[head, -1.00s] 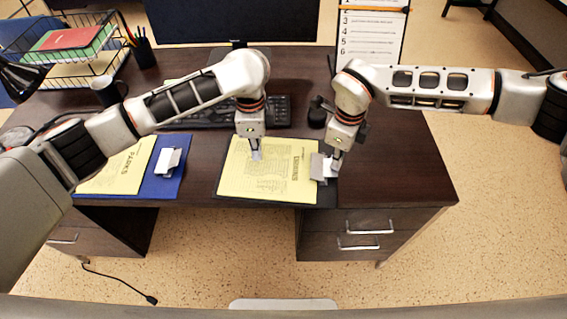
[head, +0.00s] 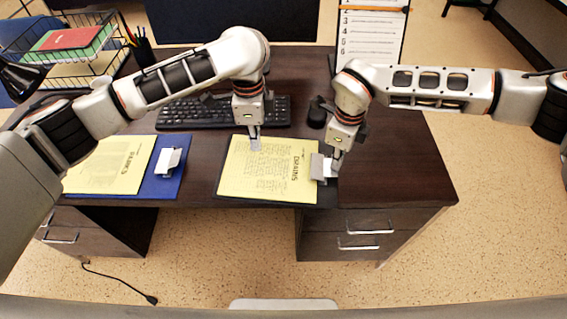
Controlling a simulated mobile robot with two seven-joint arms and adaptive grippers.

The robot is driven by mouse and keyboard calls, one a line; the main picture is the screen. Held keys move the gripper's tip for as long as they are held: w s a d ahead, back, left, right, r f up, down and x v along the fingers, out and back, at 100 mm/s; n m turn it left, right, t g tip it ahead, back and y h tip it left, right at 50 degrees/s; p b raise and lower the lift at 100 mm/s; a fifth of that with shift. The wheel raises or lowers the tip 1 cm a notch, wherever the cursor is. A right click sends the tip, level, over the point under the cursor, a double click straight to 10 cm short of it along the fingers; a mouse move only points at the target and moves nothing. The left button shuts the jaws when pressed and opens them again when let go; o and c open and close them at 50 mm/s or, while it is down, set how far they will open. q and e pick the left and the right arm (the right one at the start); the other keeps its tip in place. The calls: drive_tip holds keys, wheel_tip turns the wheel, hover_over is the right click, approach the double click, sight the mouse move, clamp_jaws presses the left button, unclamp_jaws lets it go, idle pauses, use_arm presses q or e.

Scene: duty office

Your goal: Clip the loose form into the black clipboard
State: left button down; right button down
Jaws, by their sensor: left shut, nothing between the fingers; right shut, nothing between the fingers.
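The black clipboard (head: 325,196) lies on the desk in front of me, its metal clip (head: 319,167) at its right end. A yellow form (head: 270,175) headed DRAINS lies flat over most of it, its right edge at the clip. I cannot tell whether that edge is under the clip. My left gripper (head: 254,146) is shut and empty, pointing down at the form's upper edge; I cannot tell whether it touches the paper. My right gripper (head: 335,164) is shut with nothing in it, its tips at the clip's right side.
A blue clipboard (head: 172,184) with another yellow form (head: 110,165) lies to the left. A keyboard (head: 185,113) and a black mouse (head: 317,112) are behind the black clipboard. A wire tray (head: 80,72) stands at the back left. The desk's right end is bare.

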drive_tip(key=shift+r, duration=3.45)
drive_tip(key=shift+r, duration=0.15)
use_arm(q)
wheel_tip(320, 180, up, 12)
use_arm(e)
wheel_tip(320, 180, up, 12)
drive_tip(key=shift+s, duration=0.1)
